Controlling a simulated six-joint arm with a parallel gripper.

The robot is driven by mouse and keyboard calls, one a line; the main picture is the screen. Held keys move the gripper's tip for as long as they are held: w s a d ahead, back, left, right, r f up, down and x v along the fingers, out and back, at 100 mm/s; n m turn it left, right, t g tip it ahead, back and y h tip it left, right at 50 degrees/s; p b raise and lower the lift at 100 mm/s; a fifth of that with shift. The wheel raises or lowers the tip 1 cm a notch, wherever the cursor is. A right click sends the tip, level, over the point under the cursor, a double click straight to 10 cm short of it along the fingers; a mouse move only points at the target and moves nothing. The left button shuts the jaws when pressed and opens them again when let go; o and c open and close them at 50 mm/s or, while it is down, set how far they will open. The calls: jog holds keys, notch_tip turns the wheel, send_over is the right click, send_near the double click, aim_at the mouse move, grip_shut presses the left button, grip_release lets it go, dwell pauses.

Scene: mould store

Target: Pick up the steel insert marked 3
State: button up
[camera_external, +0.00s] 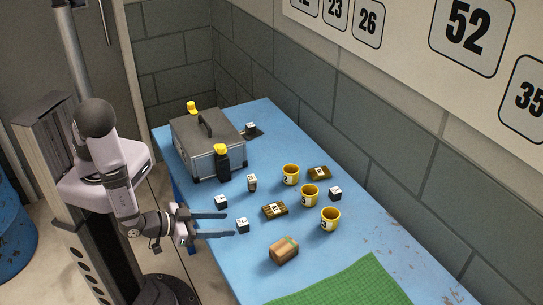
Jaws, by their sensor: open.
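Several small dark blocks with pale marked tops, which look like the steel inserts, are spread on the blue table (225,265). One block (242,226) is just off my fingertips, one (221,202) lies a little behind it, and another (252,183) stands farther back. One more (335,194) is right of the cups, and one (251,129) is on a dark pad by the case. Their marks are too small to read, so I cannot tell which is 3. My gripper (230,224) is open and empty, its fingers reaching right over the table's left side.
Yellow cups (310,197) stand mid-table, with brown labelled pieces (275,210) (319,173) near them. A wooden block (284,251) lies in front. A grey case (200,160) fills the back left. A green mat (345,287) covers the front. A block wall borders the right.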

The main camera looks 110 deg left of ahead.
aim_at(237, 224)
jog(key=shift+f, duration=0.3)
jog(key=shift+p+x, duration=0.45)
jog(key=shift+x, duration=1.25)
jog(key=shift+p+x, duration=0.45)
jog(key=shift+x, duration=1.55)
jog(key=shift+r, duration=0.1)
grip_shut()
